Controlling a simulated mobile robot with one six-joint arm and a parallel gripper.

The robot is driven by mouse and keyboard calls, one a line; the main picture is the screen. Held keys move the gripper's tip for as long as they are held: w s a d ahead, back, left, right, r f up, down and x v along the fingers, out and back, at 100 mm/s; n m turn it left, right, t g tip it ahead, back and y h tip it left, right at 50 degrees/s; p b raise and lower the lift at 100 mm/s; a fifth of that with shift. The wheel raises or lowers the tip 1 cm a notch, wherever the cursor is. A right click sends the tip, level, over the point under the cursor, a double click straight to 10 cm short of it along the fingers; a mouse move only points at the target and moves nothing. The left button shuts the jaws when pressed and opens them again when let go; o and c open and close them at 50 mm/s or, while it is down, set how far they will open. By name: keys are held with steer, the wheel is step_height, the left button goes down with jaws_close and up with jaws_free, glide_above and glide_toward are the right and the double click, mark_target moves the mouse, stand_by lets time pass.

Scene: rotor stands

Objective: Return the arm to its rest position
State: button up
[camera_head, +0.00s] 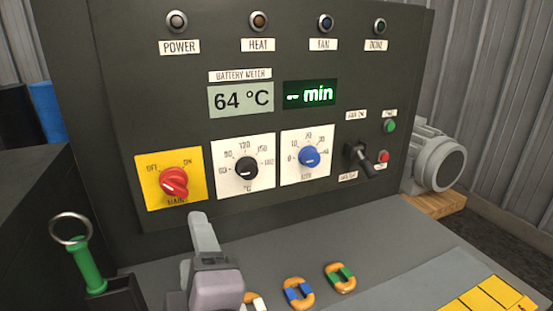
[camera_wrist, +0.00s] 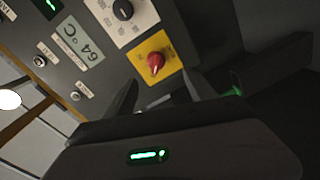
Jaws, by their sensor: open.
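My gripper (camera_head: 203,232) is at the bottom of the head view, in front of the dark control panel (camera_head: 110,120) and below the red main knob (camera_head: 174,182). It seems to hold nothing. In the wrist view the fingers of my gripper (camera_wrist: 162,92) are apart, and the red knob (camera_wrist: 156,62) on its yellow plate shows beyond them. The gripper looks clear of the knob, but the exact gap cannot be told. My forearm is mostly out of the head view.
A green-handled ring tool (camera_head: 87,262) stands at left. Several orange rings with coloured bands, one blue-banded (camera_head: 298,292), lie on the grey shelf (camera_head: 385,245). A lever (camera_head: 358,157) juts from the panel. A grey motor (camera_head: 437,162) sits at right. The displays read 64 °C and "- min".

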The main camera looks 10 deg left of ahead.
steer(key=w+d+f+m+g+h, duration=0.2)
steer(key=d+f+m+g, duration=0.3)
steer(key=d+m, duration=0.7)
steer(key=s+d+f+m+g+h, duration=0.2)
steer(key=s+d+f+m, duration=0.2)
steer(key=d+m, duration=0.2)
steer(key=s+d+f+m+g+h, duration=0.2)
steer(key=s+d+f+m, duration=0.2)
steer(key=d+m, duration=0.2)
steer(key=shift+s+d+f+m+h, duration=0.15)
steer(key=shift+d+f+m+h, duration=0.2)
steer(key=shift+d, duration=0.4)
